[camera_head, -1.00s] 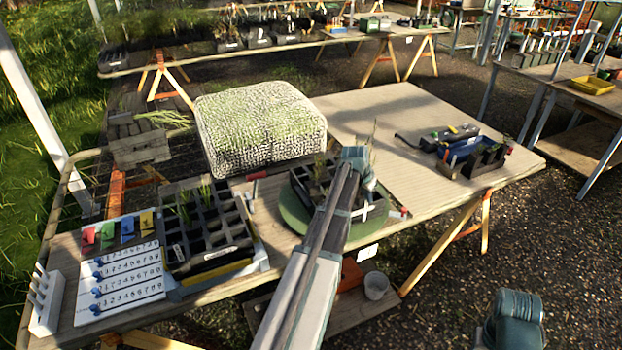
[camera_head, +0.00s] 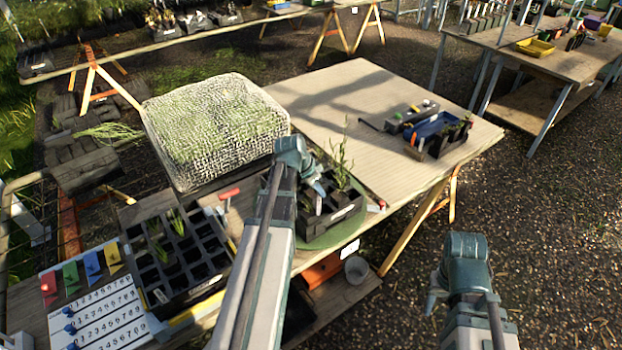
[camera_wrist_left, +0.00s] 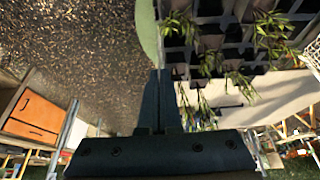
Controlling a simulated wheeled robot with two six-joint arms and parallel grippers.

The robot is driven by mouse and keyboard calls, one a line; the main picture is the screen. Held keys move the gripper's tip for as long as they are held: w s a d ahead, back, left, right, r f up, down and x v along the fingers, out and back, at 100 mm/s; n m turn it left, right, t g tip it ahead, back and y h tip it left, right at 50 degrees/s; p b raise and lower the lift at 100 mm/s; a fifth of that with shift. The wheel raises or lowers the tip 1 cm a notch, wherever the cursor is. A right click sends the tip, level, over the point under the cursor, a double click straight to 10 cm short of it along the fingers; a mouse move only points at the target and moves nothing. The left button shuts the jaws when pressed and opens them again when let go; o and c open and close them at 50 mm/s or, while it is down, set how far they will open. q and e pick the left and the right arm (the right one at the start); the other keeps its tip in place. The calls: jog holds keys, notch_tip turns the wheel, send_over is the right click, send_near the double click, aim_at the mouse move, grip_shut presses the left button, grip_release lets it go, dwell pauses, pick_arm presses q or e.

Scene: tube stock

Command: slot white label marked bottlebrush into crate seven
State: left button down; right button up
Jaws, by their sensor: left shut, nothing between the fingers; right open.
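A black crate (camera_head: 345,213) with green seedlings stands on a round green turntable (camera_head: 318,241) at the bench's front edge. It bears a white label whose writing is too small to read. My left gripper (camera_head: 318,186) is shut and empty, close above this crate's left part; my arm hides some of it. In the left wrist view the shut fingers (camera_wrist_left: 159,100) point at the turntable's edge beside the plants. My right gripper (camera_head: 432,302) is open and empty, off the bench at the right. I cannot tell which crate is seven or find the bottlebrush wording.
A larger black crate (camera_head: 192,288) stands left of my left arm. A white number board (camera_head: 100,320) with coloured cards lies further left. A woven block (camera_head: 215,135) sits behind, and a blue tray (camera_head: 433,125) at the right. Bare bench top (camera_head: 350,95) lies between them.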

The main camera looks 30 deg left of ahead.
pick_arm(q)
jog(key=shift+f, duration=0.1)
jog(key=shift+s+f+b, duration=0.1)
jog(key=shift+f+b, duration=1.1)
jog(key=shift+b, duration=0.15)
jog(key=shift+f, duration=0.25)
jog(key=shift+f+b, duration=2.7)
jog(key=shift+b, duration=0.25)
jog(key=shift+f, duration=0.25)
jog(key=c, duration=1)
grip_release()
jog(key=shift+c, duration=0.2)
jog(key=shift+r, duration=0.1)
jog(key=p+v, duration=1.2)
jog(key=v, duration=0.1)
jog(key=shift+s+r, duration=0.2)
jog(key=shift+r, duration=0.1)
